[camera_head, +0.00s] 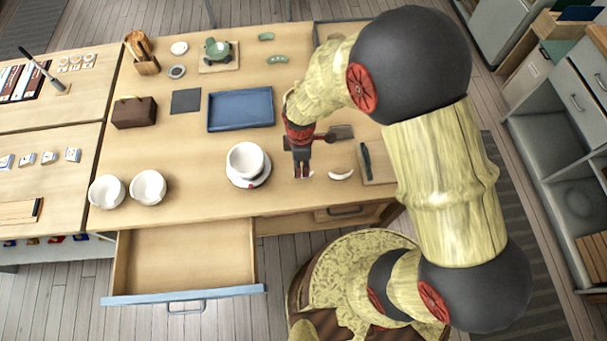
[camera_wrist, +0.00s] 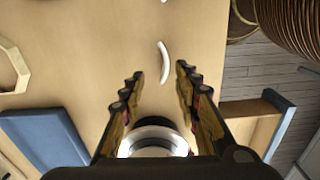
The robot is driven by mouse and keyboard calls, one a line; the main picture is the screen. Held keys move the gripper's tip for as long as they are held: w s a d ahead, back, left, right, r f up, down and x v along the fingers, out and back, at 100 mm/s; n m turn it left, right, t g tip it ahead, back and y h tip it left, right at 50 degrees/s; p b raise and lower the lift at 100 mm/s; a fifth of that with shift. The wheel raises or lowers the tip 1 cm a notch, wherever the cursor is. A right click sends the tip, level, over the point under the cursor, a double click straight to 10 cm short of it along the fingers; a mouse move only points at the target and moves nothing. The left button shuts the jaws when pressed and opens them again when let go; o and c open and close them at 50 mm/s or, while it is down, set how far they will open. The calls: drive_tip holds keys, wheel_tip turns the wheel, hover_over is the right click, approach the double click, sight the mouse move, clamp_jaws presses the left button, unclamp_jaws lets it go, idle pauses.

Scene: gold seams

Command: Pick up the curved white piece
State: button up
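A thin curved white piece (camera_wrist: 164,62) lies on the table in the wrist view. It sits between and just ahead of my gripper's (camera_wrist: 159,72) open fingertips, with a gap on each side. In the head view my gripper (camera_head: 303,170) points down near the table, and only a bit of white shows by its fingertips. A second white crescent piece (camera_head: 341,174) lies to the right of my gripper. A sliver of white (camera_wrist: 164,1) at the wrist view's top edge is probably that piece. My gripper holds nothing.
A white bowl (camera_head: 245,159) on a saucer stands left of my gripper. A blue tray (camera_head: 240,125) lies behind. A board with a dark tool (camera_head: 366,161) is at the right. Two white bowls (camera_head: 148,187) stand left. A drawer (camera_head: 185,260) is open in front.

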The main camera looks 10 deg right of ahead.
drive_tip(key=f, duration=0.3)
drive_tip(key=f+b, duration=0.1)
drive_tip(key=shift+s+d+f, duration=0.3)
drive_tip(key=shift+s+f, duration=0.05)
drive_tip(key=shift+f, duration=0.05)
drive_tip(key=shift+r, duration=0.1)
drive_tip(key=shift+c, duration=0.5)
clamp_jaws()
